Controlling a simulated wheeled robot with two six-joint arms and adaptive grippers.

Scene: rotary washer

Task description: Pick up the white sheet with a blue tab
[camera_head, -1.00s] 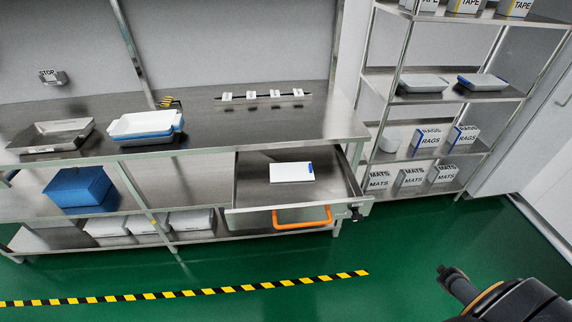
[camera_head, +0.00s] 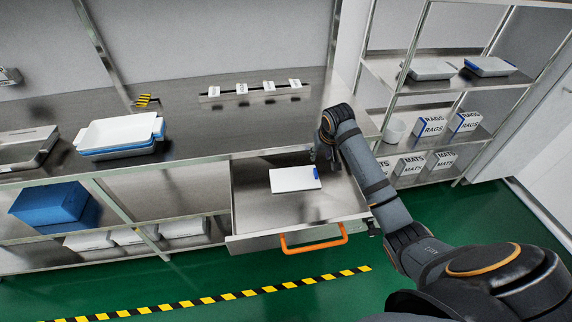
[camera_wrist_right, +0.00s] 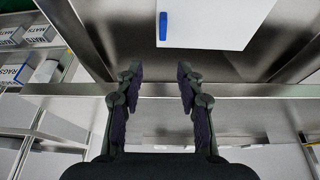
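The white sheet (camera_head: 295,179) lies flat in the open drawer (camera_head: 255,209), with its blue tab (camera_head: 317,173) at its right end. In the right wrist view the sheet (camera_wrist_right: 215,22) is at the top, with the blue tab (camera_wrist_right: 163,26) on its left edge. My right gripper (camera_head: 318,155) is above the drawer's right side, close to the tab but apart from the sheet. In the right wrist view the right gripper's fingers (camera_wrist_right: 160,88) are spread with nothing between them. My left gripper is not in view.
The drawer has an orange handle (camera_head: 314,239) at its front. The bench top above holds a stack of white and blue trays (camera_head: 118,133) and a metal tray (camera_head: 25,150). A shelf rack with boxes (camera_head: 432,126) stands at the right. The green floor in front is clear.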

